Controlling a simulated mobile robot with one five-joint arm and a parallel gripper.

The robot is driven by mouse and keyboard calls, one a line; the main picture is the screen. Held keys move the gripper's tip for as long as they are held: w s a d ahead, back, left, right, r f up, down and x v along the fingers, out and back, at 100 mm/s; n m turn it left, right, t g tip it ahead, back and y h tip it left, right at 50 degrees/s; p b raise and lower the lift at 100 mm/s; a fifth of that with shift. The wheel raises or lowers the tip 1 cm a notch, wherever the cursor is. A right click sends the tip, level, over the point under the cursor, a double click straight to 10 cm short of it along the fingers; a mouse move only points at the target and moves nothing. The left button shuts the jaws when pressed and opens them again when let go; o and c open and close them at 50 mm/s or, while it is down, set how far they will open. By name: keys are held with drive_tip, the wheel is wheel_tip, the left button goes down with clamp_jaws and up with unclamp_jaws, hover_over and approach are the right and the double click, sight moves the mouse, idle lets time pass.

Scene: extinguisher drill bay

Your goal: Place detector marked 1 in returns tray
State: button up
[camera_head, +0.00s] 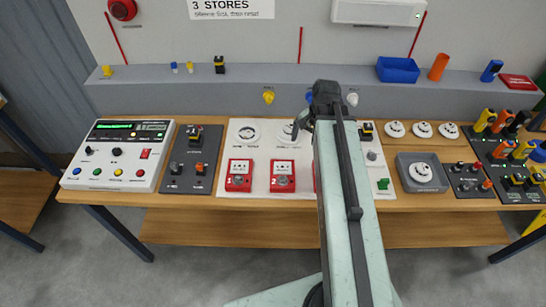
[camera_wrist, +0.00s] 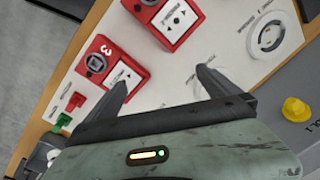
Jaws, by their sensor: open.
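Three white round detectors stand in a row at the back right of the bench: a left one (camera_head: 395,129), a middle one (camera_head: 422,130) and a right one (camera_head: 448,131). Any numbers on them are too small to read. Another white round detector (camera_head: 421,173) sits in a grey square tray or plate (camera_head: 402,181) in front of them. I cannot tell whether this or the blue bin (camera_head: 397,69) on the back shelf is the returns tray. My gripper (camera_wrist: 162,80) is open and empty above the white panel, left of the detectors. None of those detectors is clear in the wrist view.
The white panel (camera_head: 262,205) carries red call points, including one marked 3 (camera_wrist: 103,70), and round bases (camera_head: 247,132). A white control box (camera_head: 117,155) stands at left. Dark panels with switches and coloured parts (camera_head: 507,155) crowd the right end.

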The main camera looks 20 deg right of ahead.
drive_tip(key=s+a+n, duration=0.1)
drive_tip(key=a+n, duration=0.9)
drive_tip(key=a, duration=0.6)
drive_tip(key=shift+s+g+h, duration=0.25)
drive_tip(key=shift+g+h, duration=0.15)
